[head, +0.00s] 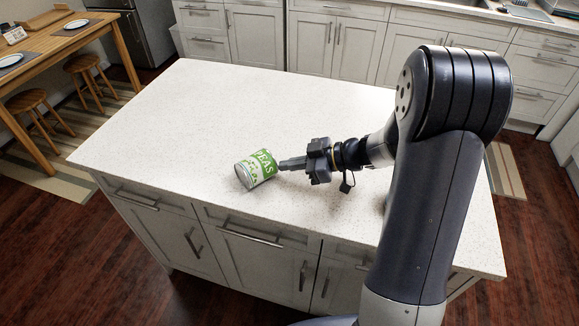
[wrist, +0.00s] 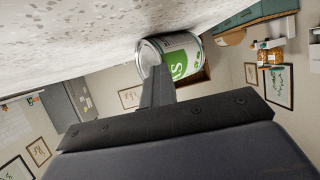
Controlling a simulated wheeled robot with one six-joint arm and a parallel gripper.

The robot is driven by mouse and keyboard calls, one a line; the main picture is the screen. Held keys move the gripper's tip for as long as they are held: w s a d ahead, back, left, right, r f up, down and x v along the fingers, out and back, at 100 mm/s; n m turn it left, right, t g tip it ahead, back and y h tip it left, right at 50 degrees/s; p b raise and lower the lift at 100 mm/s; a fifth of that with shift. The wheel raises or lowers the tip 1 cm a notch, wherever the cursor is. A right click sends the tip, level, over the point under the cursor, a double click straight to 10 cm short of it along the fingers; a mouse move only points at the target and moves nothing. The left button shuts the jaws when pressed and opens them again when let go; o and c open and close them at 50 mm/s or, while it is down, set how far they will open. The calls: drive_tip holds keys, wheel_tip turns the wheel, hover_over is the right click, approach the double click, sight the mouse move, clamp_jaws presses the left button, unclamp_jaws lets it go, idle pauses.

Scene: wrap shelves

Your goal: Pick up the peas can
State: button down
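The peas can (head: 262,166) is green and white with a silver end. It appears to lie on its side on the white counter, its silver end facing lower left in the head view. My gripper (head: 282,164) is just to the right of the can, low over the counter. Its fingers show as one narrow bar, together and not around the can. In the wrist view, the fingers (wrist: 160,75) overlap the lower part of the can (wrist: 183,60). I cannot tell whether they touch it. The can's far side is hidden.
The counter (head: 190,110) is otherwise bare, with free room behind and left of the can. Its front edge runs close in front of the can, above cabinet drawers (head: 250,235). A wooden table (head: 70,45) with stools stands at the left.

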drive_tip(key=shift+r, duration=0.1)
drive_tip(key=shift+r+b, duration=0.3)
drive_tip(key=shift+r, duration=0.35)
drive_tip(key=shift+r+b, duration=0.35)
drive_tip(key=shift+r, duration=0.6)
drive_tip(key=s+d+b, duration=0.1)
drive_tip(key=s+d, duration=0.2)
drive_tip(key=s, duration=0.2)
drive_tip(key=s+d+b, duration=0.2)
drive_tip(key=s+d, duration=0.2)
drive_tip(key=s+d+b, duration=0.1)
drive_tip(key=s+d, duration=0.2)
drive_tip(key=s, duration=0.2)
drive_tip(key=shift+s+d, duration=0.25)
drive_tip(key=shift+s, duration=0.05)
drive_tip(key=shift+c, duration=2.2)
unclamp_jaws()
drive_tip(key=shift+r, duration=0.1)
